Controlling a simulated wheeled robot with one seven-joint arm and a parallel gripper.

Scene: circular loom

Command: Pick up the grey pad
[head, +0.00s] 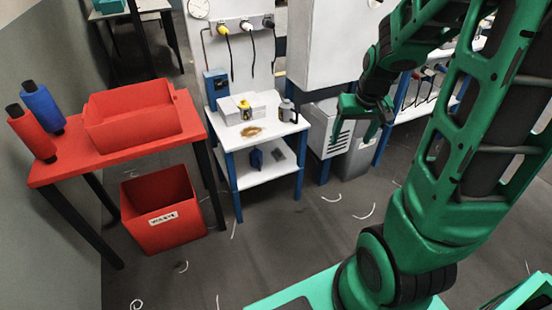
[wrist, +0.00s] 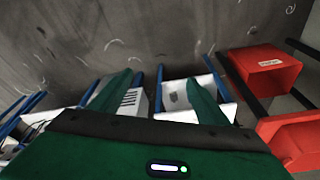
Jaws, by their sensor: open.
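A small grey patch, which looks like the grey pad (head: 278,153), lies on the lower shelf of the white table with blue legs, right of a dark blue object (head: 256,158). It is too small to make out clearly. A grey shape, perhaps the same pad (wrist: 174,97), shows on a white surface between my fingers in the wrist view. My gripper (head: 355,136) is open and empty, in the air to the right of that table and apart from it. Its two green fingers (wrist: 160,76) point away from the wrist camera, spread wide.
The tabletop (head: 285,127) holds white boxes, a can-like container and a brown patch. Left are a red bench (head: 75,163) with a red bin and spools, and a red waste bin (head: 160,225) on the floor. White cabinets stand behind my gripper. The floor in front has only thread scraps.

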